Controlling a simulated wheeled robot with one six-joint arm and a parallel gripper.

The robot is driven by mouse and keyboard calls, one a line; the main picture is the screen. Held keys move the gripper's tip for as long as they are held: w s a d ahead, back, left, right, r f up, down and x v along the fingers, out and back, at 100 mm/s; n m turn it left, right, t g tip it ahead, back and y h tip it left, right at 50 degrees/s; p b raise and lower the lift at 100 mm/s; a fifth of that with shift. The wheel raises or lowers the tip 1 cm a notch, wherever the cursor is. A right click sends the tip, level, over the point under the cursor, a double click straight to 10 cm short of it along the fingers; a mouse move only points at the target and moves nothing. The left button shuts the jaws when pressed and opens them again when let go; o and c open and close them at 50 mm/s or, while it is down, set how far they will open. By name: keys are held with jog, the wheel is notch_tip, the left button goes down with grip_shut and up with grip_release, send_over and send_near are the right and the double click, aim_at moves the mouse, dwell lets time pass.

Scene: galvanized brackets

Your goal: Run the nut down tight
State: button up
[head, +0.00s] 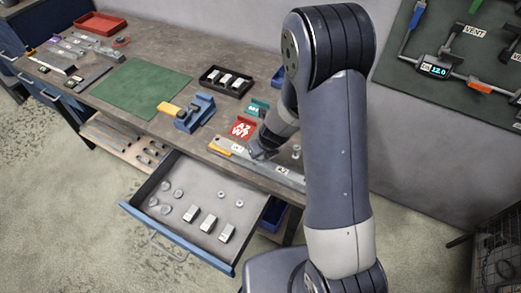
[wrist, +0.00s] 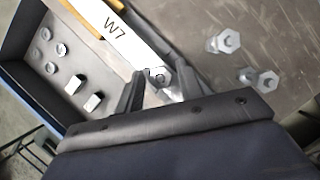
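A galvanized bracket strip (head: 285,174) lies along the front edge of the bench; in the wrist view it is a pale bar (wrist: 125,35) labelled W7. A small hex nut (wrist: 157,75) shows near the bar's end, between my fingertips. Whether it sits on a stud is too small to tell. My gripper (wrist: 163,77) has its two fingers apart, one on each side of the nut, with gaps visible. In the head view my gripper (head: 262,151) is low over the strip, and my arm hides part of it.
An open drawer (head: 185,165) below holds several round parts and blocks. Two loose hex bolts (wrist: 228,41) (wrist: 262,80) stand beside the strip. A red block (head: 242,128), a blue vise (head: 195,113) and a black tray (head: 225,80) are behind. The green mat (head: 140,88) is clear.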

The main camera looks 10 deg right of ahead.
jog(key=shift+f+b, duration=0.15)
jog(key=shift+b, duration=0.15)
jog(key=shift+n+b, duration=0.3)
jog(key=shift+b, duration=0.1)
jog(key=n+y+b, duration=0.1)
jog(key=n+b, duration=0.2)
jog(key=shift+g, duration=0.4)
jog(key=n+g+b, duration=0.1)
jog(key=n, duration=0.2)
jog(key=shift+y+b, duration=0.35)
jog(key=shift+y, duration=0.05)
jog(key=n+g, duration=0.1)
jog(key=n, duration=0.3)
jog(key=shift+y, duration=0.3)
jog(key=n+g, duration=0.1)
jog(key=n, duration=0.2)
jog(key=n+g, duration=0.1)
jog(key=n, duration=0.2)
jog(key=shift+g, duration=0.4)
jog(key=n+g+h, duration=0.1)
jog(key=n, duration=0.2)
jog(key=n+g+h+p, duration=0.1)
jog(key=n, duration=0.3)
jog(key=shift+c, duration=0.4)
grip_shut()
